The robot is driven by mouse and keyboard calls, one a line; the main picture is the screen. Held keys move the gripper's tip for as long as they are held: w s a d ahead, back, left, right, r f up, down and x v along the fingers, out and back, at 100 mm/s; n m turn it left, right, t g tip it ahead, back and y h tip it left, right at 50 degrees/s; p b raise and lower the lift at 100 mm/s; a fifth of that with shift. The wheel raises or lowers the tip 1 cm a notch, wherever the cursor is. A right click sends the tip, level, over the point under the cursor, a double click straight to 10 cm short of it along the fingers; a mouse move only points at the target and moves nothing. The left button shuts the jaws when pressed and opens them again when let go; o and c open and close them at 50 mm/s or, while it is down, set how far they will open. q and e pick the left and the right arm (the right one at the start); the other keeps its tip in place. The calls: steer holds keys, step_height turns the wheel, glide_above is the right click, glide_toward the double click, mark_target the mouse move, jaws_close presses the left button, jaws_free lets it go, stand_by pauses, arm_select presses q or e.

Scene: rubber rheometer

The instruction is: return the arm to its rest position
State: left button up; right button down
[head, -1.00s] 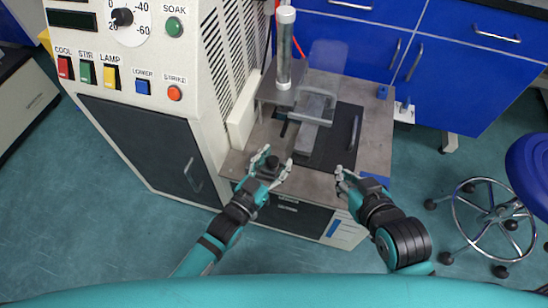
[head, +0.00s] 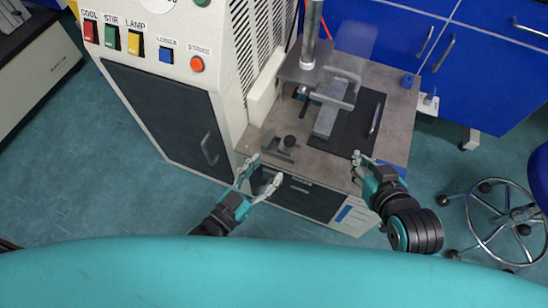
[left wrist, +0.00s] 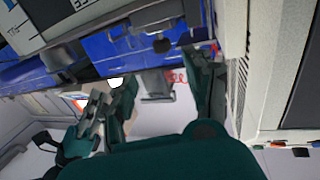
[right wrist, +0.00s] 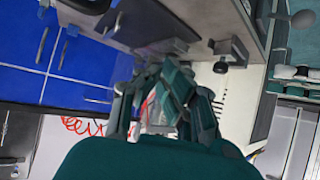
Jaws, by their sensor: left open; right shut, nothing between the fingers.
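My left gripper (head: 257,179) is open and empty, low in front of the bench's front edge in the head view. Its spread fingers also show in the left wrist view (left wrist: 165,100). My right gripper (head: 364,163) is shut and empty beside the bench's front right corner. It also shows in the right wrist view (right wrist: 163,110). The rheometer bench has a grey top (head: 395,125). A small black knob (head: 289,142) on a grey fixture stands near its front left edge, apart from my left gripper. A grey press-like part (head: 325,120) stands over a dark plate (head: 362,118).
A tall white cabinet with coloured switches (head: 165,54) and a dark door (head: 165,115) stands at left. Blue drawers (head: 490,75) are behind, and a wheeled stool (head: 500,220) is at right. The floor (head: 90,190) in front of the cabinet is clear.

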arm_select(q)
steer(key=shift+s+a, duration=0.2)
steer(key=shift+s, duration=0.05)
stand_by(0.4)
